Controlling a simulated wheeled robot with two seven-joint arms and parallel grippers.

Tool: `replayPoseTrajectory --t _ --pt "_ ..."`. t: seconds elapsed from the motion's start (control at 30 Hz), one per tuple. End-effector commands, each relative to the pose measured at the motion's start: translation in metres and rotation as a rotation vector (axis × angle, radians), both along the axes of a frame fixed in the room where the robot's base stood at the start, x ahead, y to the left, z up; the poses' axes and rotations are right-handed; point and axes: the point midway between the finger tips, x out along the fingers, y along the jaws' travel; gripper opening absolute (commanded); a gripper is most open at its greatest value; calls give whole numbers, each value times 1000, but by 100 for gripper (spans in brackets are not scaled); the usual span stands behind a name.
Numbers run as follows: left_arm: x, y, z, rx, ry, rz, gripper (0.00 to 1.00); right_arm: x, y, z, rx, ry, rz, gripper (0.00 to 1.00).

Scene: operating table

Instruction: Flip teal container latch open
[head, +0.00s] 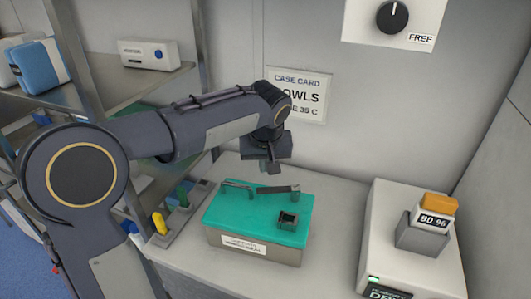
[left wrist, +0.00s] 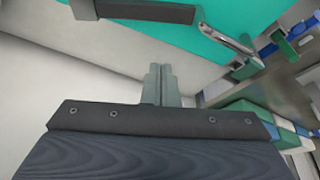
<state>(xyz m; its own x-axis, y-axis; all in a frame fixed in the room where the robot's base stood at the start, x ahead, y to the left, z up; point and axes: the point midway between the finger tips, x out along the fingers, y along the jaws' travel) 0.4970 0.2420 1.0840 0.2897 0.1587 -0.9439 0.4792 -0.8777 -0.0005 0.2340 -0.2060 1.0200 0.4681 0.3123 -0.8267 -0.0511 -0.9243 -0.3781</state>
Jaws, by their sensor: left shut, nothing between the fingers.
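The teal container (head: 262,222) has a teal lid and a metal lower body with a white label, and stands on the pale counter. On its lid are a dark latch bar with a metal handle (head: 255,188) toward the back and a small dark square catch (head: 288,220) near the right front. My left gripper (head: 271,167) is shut and empty, pointing down behind the lid's back edge. In the left wrist view its closed fingers (left wrist: 161,85) sit apart from the dark bar (left wrist: 145,11) and the metal handle (left wrist: 230,37). My right gripper is not in view.
A white device (head: 410,225) with an orange-topped block stands to the right. A rack with a yellow item (head: 160,223) and a green item lies left of the container. Metal shelves (head: 130,75) stand at the left. A wall with a case card (head: 298,95) is behind.

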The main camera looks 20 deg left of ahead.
Motion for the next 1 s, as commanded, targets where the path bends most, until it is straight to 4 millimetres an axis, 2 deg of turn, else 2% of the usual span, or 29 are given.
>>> replayPoseTrajectory --t 0.1,0.2,0.4,0.87,1.0 --pt "6 4 -23 0 5 2 0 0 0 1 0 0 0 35" --pt "-11 -6 -18 -1 -1 -3 0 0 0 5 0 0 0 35" --pt "-27 -14 -19 0 -1 -1 0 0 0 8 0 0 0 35" --pt "-29 -17 -19 0 0 0 0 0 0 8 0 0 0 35" --pt "-25 -26 -19 0 0 3 0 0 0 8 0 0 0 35"
